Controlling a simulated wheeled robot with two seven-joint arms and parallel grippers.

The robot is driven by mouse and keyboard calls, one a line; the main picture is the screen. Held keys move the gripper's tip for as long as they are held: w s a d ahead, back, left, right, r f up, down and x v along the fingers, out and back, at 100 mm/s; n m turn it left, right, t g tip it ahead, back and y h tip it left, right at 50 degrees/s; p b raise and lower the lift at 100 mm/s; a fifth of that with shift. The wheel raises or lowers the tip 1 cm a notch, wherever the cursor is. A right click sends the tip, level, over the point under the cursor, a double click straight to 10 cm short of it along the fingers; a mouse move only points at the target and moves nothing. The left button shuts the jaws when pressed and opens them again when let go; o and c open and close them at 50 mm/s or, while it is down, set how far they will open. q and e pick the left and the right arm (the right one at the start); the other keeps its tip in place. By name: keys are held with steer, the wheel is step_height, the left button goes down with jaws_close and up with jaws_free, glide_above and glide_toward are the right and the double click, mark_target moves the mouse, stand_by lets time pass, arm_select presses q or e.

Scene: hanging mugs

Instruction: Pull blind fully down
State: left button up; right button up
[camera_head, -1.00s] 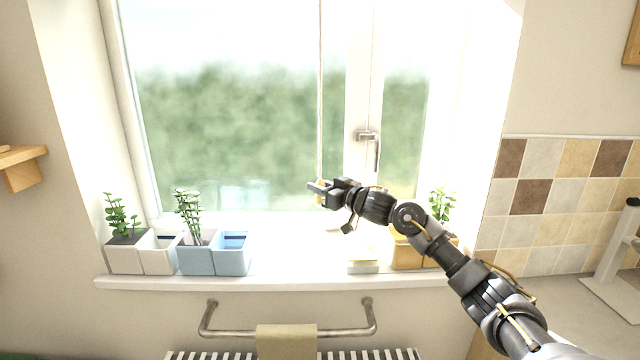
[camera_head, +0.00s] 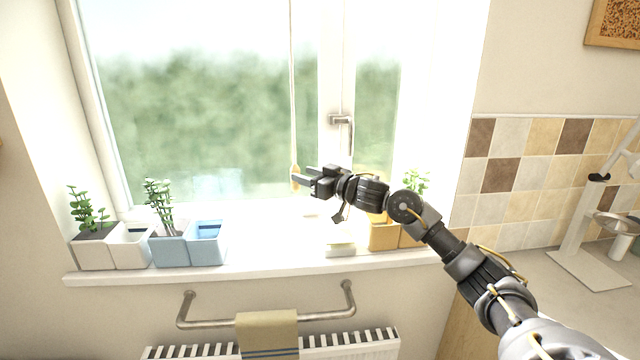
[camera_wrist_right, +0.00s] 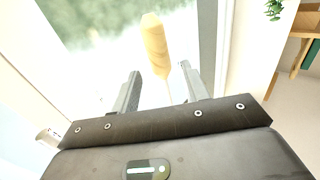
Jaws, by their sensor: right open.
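A wooden cord handle (camera_head: 295,178) hangs at the lower end of a thin pale cord (camera_head: 292,80) in front of the window. My right gripper (camera_head: 303,175) is open, with its fingertips at the handle from the right. In the right wrist view, the light wooden handle (camera_wrist_right: 155,45) shows just past and between the two spread fingers of my right gripper (camera_wrist_right: 160,88). The cord there runs into the space between the fingers. I cannot tell whether a finger touches it. The blind's fabric is not in view. My left gripper is not in view.
The window sill (camera_head: 250,265) holds white and blue planters (camera_head: 170,250) at left and yellow planters (camera_head: 383,237) behind my right arm. A window handle (camera_head: 342,119) sticks out above the arm. A towel rail (camera_head: 205,323) and radiator (camera_head: 350,348) are below.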

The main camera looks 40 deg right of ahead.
steer(key=b+v, duration=0.1)
steer(key=v, duration=0.5)
steer(key=shift+s, duration=0.15)
